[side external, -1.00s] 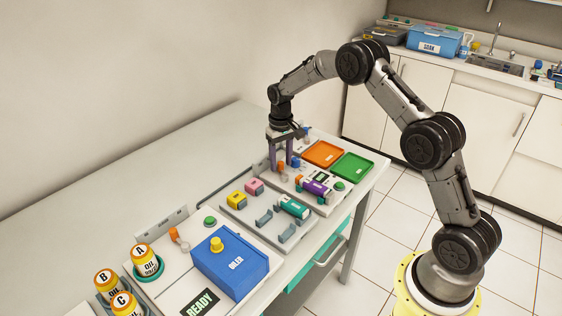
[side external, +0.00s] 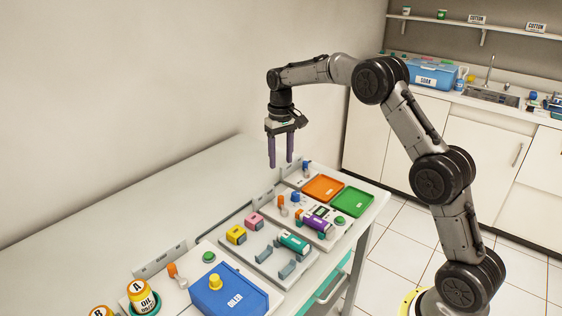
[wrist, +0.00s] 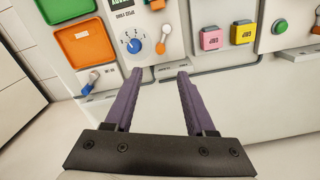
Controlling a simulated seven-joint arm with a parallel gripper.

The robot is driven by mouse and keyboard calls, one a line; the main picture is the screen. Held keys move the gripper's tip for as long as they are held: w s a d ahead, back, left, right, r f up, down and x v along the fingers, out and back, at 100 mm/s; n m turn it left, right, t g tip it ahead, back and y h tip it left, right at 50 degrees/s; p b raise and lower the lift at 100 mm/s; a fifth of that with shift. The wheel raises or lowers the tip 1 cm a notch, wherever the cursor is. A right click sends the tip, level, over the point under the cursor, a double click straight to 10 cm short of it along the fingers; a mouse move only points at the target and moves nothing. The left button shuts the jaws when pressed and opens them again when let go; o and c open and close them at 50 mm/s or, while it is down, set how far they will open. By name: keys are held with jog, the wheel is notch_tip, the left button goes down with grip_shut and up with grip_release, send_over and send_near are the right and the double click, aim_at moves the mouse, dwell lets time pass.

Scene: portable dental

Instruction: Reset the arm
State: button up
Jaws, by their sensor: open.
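My gripper (side external: 280,163) is open and empty, with its two purple fingers pointing down. It hangs in the air above the far part of the white table (side external: 200,185), clear of the things on it. In the wrist view my gripper (wrist: 160,72) shows both fingers apart with nothing between them. Beyond the fingertips there is a panel with a blue dial (wrist: 135,46) and an orange lever.
A wall stands behind.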

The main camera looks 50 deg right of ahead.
jog(key=s+a+r+t, duration=0.1)
jog(key=a+r, duration=0.1)
jog(key=r, duration=0.4)
jog(key=s+a+r+t, duration=0.1)
jog(key=s+a+r, duration=0.1)
jog(key=r, duration=0.3)
jog(key=s+a+r+n+t, duration=0.2)
jog(key=s+a+r, duration=0.3)
jog(key=s+r, duration=0.5)
jog(key=s+a+f+t, duration=0.1)
jog(key=s+a+f, duration=0.1)
jog(key=s, duration=0.5)
jog(key=s+a+f+t, duration=0.1)
jog(key=s, duration=0.7)
jog(key=s+f+n, duration=0.1)
jog(key=s+f, duration=0.6)
jog(key=f, duration=0.2)
jog(key=shift+s+a+f+n, duration=0.15)
jog(key=shift+s+a+n, duration=0.15)
jog(key=shift+a, duration=0.15)
